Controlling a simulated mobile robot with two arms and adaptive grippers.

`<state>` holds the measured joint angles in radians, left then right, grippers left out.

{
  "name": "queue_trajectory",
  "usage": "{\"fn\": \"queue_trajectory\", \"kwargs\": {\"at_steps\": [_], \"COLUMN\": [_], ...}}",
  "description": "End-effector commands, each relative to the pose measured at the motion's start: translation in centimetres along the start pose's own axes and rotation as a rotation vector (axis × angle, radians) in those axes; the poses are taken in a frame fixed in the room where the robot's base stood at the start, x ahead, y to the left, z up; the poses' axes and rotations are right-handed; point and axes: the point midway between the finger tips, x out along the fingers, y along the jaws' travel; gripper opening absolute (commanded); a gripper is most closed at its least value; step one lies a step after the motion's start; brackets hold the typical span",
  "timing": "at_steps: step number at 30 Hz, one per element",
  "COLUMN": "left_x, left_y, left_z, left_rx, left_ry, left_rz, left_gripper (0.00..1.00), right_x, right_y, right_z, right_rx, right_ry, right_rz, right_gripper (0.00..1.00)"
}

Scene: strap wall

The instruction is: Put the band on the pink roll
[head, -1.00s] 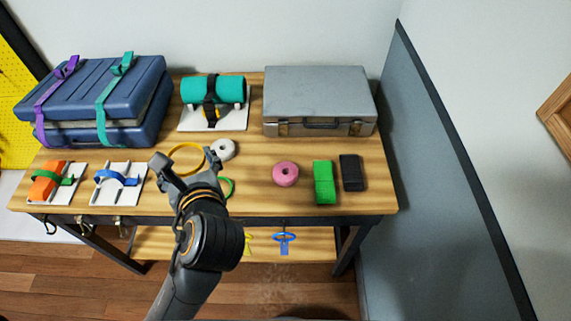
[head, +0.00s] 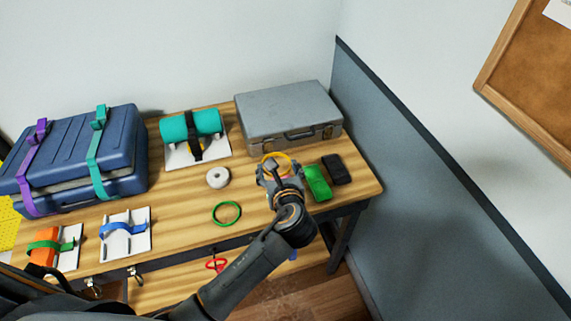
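My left gripper (head: 279,172) is over the right half of the wooden table, in front of the grey case. It is shut on a yellow band (head: 276,155), whose far side shows just beyond the fingers. The pink roll is almost wholly hidden behind the gripper and band, left of the green block. I cannot tell whether the band is around the roll or above it. My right gripper is not in view.
A green block (head: 318,183) and a black block (head: 336,169) lie close right of the gripper. The grey case (head: 287,112) stands behind. A white roll (head: 217,177) and a green ring (head: 227,213) lie to the left. The wall panel is at right.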

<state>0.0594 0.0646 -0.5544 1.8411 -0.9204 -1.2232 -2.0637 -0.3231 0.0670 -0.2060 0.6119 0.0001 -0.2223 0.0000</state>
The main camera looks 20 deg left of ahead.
Motion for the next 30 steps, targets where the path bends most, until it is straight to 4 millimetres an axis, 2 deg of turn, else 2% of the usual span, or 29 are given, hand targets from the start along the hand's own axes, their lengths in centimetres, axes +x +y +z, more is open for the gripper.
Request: {"fn": "queue_trajectory", "kwargs": {"at_steps": [1, 3, 9, 14, 21, 30], "left_x": [1.0, 2.3, 4.0, 4.3, 4.8, 5.5], "left_y": [-0.5, -0.9, -1.5, -1.5, -1.5, -1.5], "left_z": [-0.3, -1.2, -2.9, -3.4, -4.5, -6.4], "left_rx": [0.008, 0.009, 0.009, 0.009, 0.01, 0.009], "left_ry": [0.003, 0.002, 0.0, -0.001, 0.0, 0.001], "left_rz": [-0.002, -0.01, -0.021, -0.022, -0.022, -0.022], "left_gripper": [0.61, 0.61, 0.61, 0.61, 0.61, 0.61], "right_x": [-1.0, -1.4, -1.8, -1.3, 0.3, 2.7], "right_y": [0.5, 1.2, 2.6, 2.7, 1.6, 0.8], "right_z": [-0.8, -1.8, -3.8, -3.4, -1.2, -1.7], "right_rx": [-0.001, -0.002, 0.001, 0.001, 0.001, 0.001], "right_ry": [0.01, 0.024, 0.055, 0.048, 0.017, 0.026], "right_rz": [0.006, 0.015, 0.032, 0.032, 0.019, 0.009], "right_gripper": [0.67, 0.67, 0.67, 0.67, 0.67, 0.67]}}
